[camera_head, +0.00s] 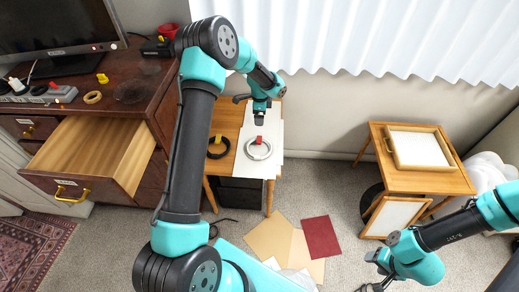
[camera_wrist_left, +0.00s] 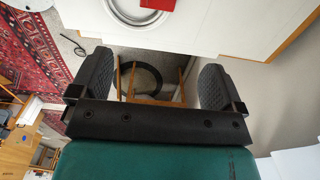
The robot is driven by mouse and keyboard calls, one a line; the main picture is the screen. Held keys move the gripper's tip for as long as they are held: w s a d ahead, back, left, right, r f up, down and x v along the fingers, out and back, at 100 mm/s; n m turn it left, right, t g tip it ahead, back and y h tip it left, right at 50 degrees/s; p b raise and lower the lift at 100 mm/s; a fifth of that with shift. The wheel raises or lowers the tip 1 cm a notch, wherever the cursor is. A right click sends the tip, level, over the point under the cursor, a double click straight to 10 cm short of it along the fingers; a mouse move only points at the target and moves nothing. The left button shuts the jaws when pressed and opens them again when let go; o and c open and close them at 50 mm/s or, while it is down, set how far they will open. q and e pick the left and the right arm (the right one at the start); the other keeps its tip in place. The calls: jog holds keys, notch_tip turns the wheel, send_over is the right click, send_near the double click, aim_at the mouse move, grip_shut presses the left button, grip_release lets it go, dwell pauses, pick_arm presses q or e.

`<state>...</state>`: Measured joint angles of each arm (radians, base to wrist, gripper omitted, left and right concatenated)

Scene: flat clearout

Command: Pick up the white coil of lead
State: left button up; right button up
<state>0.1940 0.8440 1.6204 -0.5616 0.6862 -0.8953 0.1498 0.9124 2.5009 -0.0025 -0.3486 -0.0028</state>
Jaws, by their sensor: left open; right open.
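The white coil of lead (camera_head: 249,155) lies on a white sheet (camera_head: 272,128) on a small wooden table. A red tag (camera_head: 259,140) sits on its far side. It also shows in the left wrist view (camera_wrist_left: 118,12), cut off by the top edge. My left gripper (camera_head: 259,120) is open, over the far part of this table, just beyond the coil. In the left wrist view, its fingers (camera_wrist_left: 155,78) are spread, with nothing held between them. My right gripper (camera_head: 368,272) is open and empty at the bottom right, low over the carpet side, far from the coil.
A black coil (camera_head: 210,154) with a yellow tag lies left of the white coil. A dark cabinet with an open, empty drawer (camera_head: 95,150) stands at left. A second wooden table (camera_head: 455,183) with a framed tray (camera_head: 393,151) is at right. Folders (camera_head: 322,237) lie on the carpet.

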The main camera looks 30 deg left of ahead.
pick_arm(q)
send_over(259, 140)
jog(key=f, duration=1.2)
jog(key=shift+w+d, duration=0.1)
jog(key=shift+w, duration=0.25)
jog(key=shift+r, duration=0.1)
jog(key=shift+s+f, duration=0.15)
jog(key=shift+f, duration=1.2)
jog(key=shift+s+f, duration=0.1)
jog(key=shift+f, duration=1.2)
jog(key=shift+c, duration=0.2)
jog(key=c, duration=1.2)
